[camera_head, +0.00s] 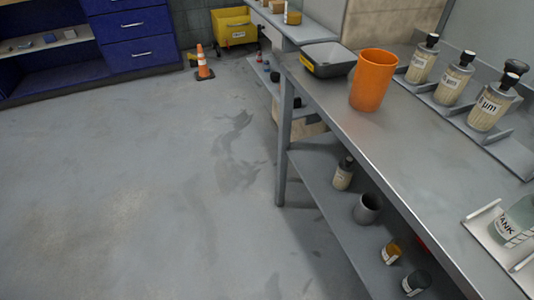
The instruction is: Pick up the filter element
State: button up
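Three beige cylinders with dark caps and white labels stand along the right back of the metal table: one at the far end (420,66), one in the middle (451,86) and a nearer one (488,110). The nearest label reads "µm", so they look like filter elements; I cannot tell which one is meant. They stand on angled grey metal holders. My gripper is not in view.
On the metal table (410,160) stand an orange bucket (372,82), a grey tray (328,56) and a labelled "ANK" container (515,222) in a light holder. The lower shelf (325,185) holds a grey cup (367,210) and small jars. The floor at left is clear up to a traffic cone (203,64).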

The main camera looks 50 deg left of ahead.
aim_at(346, 168)
jog(key=u, duration=0.95)
jog(key=i+j+u, duration=0.15)
jog(key=i+u, duration=0.25)
jog(key=i, duration=0.2)
jog(key=i+u, duration=0.4)
jog(key=i, duration=0.2)
